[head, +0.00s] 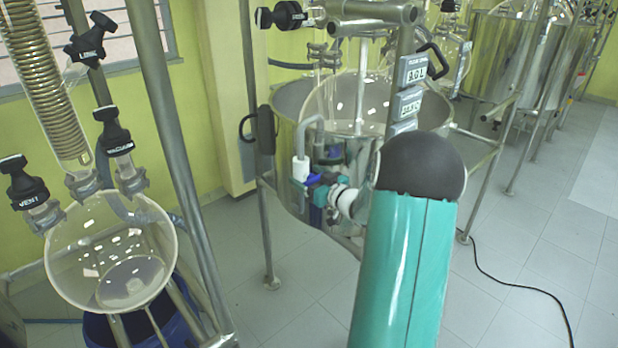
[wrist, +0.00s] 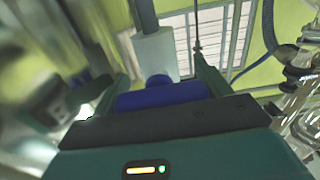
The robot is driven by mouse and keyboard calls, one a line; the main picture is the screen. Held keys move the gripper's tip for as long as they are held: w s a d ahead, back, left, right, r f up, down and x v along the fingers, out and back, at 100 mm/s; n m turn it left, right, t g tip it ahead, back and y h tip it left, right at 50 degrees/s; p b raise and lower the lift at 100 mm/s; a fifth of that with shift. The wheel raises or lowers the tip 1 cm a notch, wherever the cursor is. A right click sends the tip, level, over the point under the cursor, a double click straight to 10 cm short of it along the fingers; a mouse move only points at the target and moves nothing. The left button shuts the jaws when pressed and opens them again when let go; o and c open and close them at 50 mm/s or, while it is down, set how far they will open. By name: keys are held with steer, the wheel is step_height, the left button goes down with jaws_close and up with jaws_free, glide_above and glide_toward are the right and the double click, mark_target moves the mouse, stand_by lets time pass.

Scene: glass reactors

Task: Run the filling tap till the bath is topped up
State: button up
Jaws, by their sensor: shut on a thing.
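The steel bath (head: 288,97) stands behind my arm in the head view, with a round glass flask (head: 345,95) sitting in it. The filling tap has a blue handle (head: 315,180) on the bath's front, below a grey bent pipe with a white sleeve (head: 300,168). My gripper (head: 308,184) is at the tap, partly hidden by my own arm. In the wrist view, my gripper's fingers (wrist: 162,92) are shut on the blue handle (wrist: 160,97), one finger at each side. The water level in the bath cannot be made out.
Small display boxes (head: 413,70) hang on the frame post above my arm; the top one seems to read 3.0 L. A second glass flask (head: 110,252) with black-knobbed valves stands at left. A black cable (head: 515,285) lies on the otherwise open tiled floor at right.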

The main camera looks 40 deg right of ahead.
stand_by(0.3)
steer(key=o, duration=1)
